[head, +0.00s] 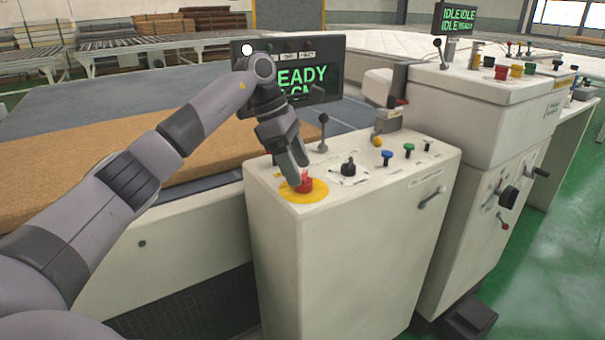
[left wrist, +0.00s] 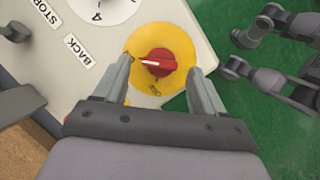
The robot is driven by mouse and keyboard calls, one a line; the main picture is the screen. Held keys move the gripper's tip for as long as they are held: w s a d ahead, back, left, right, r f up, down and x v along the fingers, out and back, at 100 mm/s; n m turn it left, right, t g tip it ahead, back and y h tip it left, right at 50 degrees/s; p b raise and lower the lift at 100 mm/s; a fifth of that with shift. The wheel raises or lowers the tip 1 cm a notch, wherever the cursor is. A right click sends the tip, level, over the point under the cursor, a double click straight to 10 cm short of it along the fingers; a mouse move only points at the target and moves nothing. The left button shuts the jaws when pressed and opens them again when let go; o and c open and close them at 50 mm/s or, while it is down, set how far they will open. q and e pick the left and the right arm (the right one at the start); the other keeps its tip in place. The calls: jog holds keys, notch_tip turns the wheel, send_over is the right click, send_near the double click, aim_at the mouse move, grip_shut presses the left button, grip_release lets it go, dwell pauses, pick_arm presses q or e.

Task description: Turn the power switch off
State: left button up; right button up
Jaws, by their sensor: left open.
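The power switch is a red rotary knob (head: 305,184) on a yellow round plate (head: 290,191), on top of the near white control cabinet (head: 330,250). In the left wrist view the red knob (left wrist: 158,62) sits on its yellow plate (left wrist: 145,38), its handle lying roughly sideways across the picture. My left gripper (head: 299,165) points down over the knob. It is open, its fingertips (left wrist: 158,72) on either side of the knob; I cannot tell whether they touch it. My right gripper is not in view.
On the same cabinet are a black selector (head: 348,169), a lever (head: 323,132) and coloured buttons (head: 387,157). A READY display (head: 300,80) stands behind my left arm. A brown mattress (head: 90,170) lies on the left. Green floor is free at right.

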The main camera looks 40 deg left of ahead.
pick_arm(q)
jog(key=shift+x, duration=1.25)
jog(key=c, duration=1.1)
jog(key=shift+o, duration=0.2)
